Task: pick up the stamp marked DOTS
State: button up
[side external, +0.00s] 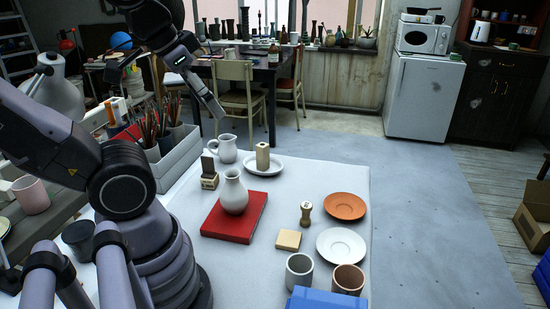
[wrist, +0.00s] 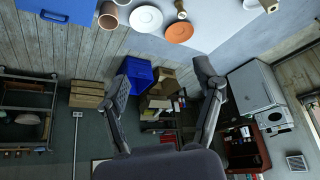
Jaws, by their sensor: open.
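A wooden stamp (side external: 306,213) with a rounded body and pale top stands upright on the pale table, left of the orange saucer (side external: 345,206). It also shows at the top of the wrist view (wrist: 181,9). A small wooden block with a dark upright plate (side external: 209,179) stands left of the white vase (side external: 234,192). A pale wooden block (side external: 263,156) stands on a white plate (side external: 263,168). I cannot read DOTS on any of these.
A red book (side external: 250,218) lies under the vase. A white jug (side external: 227,149), flat wooden square (side external: 288,239), white saucer (side external: 341,246), two cups (side external: 299,270) and a blue box (side external: 326,299) share the table. A brush-filled box (side external: 178,158) borders its left.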

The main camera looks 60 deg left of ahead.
jog(key=shift+w, duration=0.1)
jog(key=n+g+h, duration=0.5)
jog(key=n+h, duration=1)
jog(key=n, duration=0.1)
send_over(302, 205)
jog(key=s+d, duration=0.1)
jog(key=d, duration=0.1)
notch_tip(302, 205, down, 21)
jog(key=a+f+n+t, duration=0.1)
jog(key=f+n, duration=0.1)
jog(key=f, duration=0.3)
jog(key=a+f+n+t+h, duration=0.1)
jog(key=f+t, duration=0.1)
jog(key=f, duration=0.3)
jog(key=w+a+f+n+t+h, duration=0.1)
jog(key=a+f+n+t, duration=0.1)
jog(key=f, duration=0.3)
jog(key=shift+a+f+n, duration=0.1)
jog(key=shift+f+n, duration=0.15)
jog(key=shift+n, duration=0.05)
jog(key=shift+w+d+f, duration=0.2)
jog(key=shift+w+d, duration=0.05)
jog(key=shift+d, duration=0.45)
jog(key=shift+w+d+f, duration=0.2)
jog(key=shift+w+d, duration=0.05)
jog(key=shift+d, duration=0.45)
jog(key=c, duration=1.1)
